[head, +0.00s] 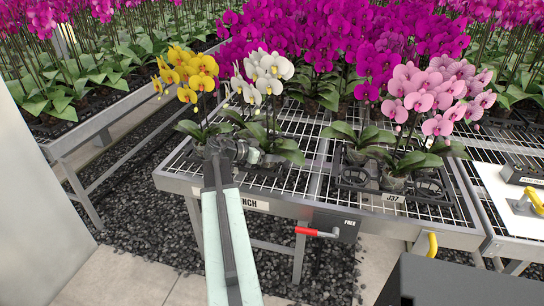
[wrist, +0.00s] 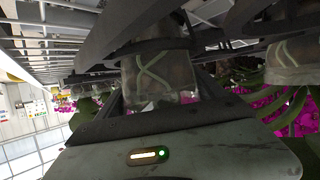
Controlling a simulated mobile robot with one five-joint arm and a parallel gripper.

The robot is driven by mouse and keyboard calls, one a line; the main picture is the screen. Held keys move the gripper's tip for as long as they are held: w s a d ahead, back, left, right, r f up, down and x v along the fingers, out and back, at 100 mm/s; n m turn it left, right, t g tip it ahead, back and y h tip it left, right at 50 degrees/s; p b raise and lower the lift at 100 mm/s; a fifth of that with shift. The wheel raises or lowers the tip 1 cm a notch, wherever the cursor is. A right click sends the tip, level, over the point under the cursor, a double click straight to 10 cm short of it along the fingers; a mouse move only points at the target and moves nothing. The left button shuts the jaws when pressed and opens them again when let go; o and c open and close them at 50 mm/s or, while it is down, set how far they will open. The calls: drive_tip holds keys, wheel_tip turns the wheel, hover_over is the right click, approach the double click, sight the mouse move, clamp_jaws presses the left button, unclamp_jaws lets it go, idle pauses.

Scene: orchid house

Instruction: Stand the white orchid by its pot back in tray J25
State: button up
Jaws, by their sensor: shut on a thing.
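The white orchid (head: 264,72) stands roughly upright at the bench's left front, its leaves (head: 288,150) spreading right of my gripper (head: 232,150). My gripper is shut on a clear pot (wrist: 160,75), which fills the middle of the upside-down wrist view; it appears to be the white orchid's. Dark tray bars (wrist: 225,50) show close to the pot in the wrist view. I cannot tell whether the pot is seated in a cell. No J25 label is readable.
A yellow orchid (head: 187,75) stands close on the left; a second clear pot (wrist: 293,55) shows in the wrist view. Pink orchids (head: 436,95) stand right in a tray labelled J37 (head: 394,198). Bare wire mesh (head: 300,180) lies between. A red-handled lever (head: 318,232) juts from the bench front.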

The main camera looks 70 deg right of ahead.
drive_tip(key=o, duration=1.9)
drive_tip(key=shift+f, duration=0.1)
drive_tip(key=shift+w+a+r, duration=0.25)
drive_tip(key=shift+a+r, duration=0.05)
drive_tip(key=shift+r, duration=0.1)
drive_tip(key=p+v, duration=0.4)
drive_tip(key=v, duration=0.7)
drive_tip(key=shift+w+a+p, duration=0.1)
drive_tip(key=shift+p, duration=0.25)
